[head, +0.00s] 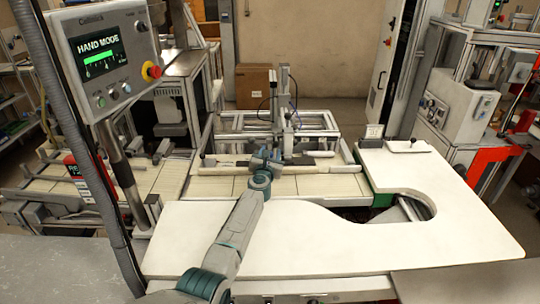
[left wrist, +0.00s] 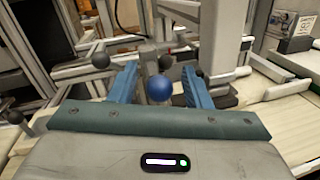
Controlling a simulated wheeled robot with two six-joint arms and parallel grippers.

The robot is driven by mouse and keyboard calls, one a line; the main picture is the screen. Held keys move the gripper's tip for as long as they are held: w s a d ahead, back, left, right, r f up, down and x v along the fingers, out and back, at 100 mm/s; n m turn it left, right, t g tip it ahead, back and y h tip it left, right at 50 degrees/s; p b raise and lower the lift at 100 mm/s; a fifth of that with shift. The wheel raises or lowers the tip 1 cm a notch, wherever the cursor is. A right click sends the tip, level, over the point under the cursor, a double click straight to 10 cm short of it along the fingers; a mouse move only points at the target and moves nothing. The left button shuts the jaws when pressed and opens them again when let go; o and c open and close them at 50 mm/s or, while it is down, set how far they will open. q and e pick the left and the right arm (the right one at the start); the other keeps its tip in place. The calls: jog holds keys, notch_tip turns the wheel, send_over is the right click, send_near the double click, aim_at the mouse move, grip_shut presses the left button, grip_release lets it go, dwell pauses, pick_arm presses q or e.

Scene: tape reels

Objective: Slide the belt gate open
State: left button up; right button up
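A blue ball knob (left wrist: 159,88) shows in the left wrist view, in front of the metalwork across the belt; I take it for the belt gate's handle. My left gripper (left wrist: 160,90) has its two blue fingers apart, one on each side of the knob, with gaps visible on both sides. I cannot tell whether the knob is fully between the fingertips in depth. In the head view my left gripper (head: 268,157) reaches over the cream belt (head: 215,187) to the low rail; it hides the knob there. The gate's outline is hard to make out. My right gripper is not in view.
A white worktop (head: 390,240) with a round cutout fills the front right. A control panel reading HAND MODE (head: 105,50) stands on a post at left. A metal upright (head: 284,105) rises just behind my gripper. A small white sign (head: 374,131) stands right of the belt.

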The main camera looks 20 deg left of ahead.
pick_arm(q)
jog(key=shift+s+p, duration=0.25)
jog(key=shift+p, duration=0.15)
jog(key=s+p, duration=0.5)
jog(key=s, duration=0.5)
jog(key=shift+s+d+p, duration=0.15)
jog(key=shift+d+p, duration=0.2)
jog(key=shift+d, duration=0.1)
jog(key=shift+f, duration=0.1)
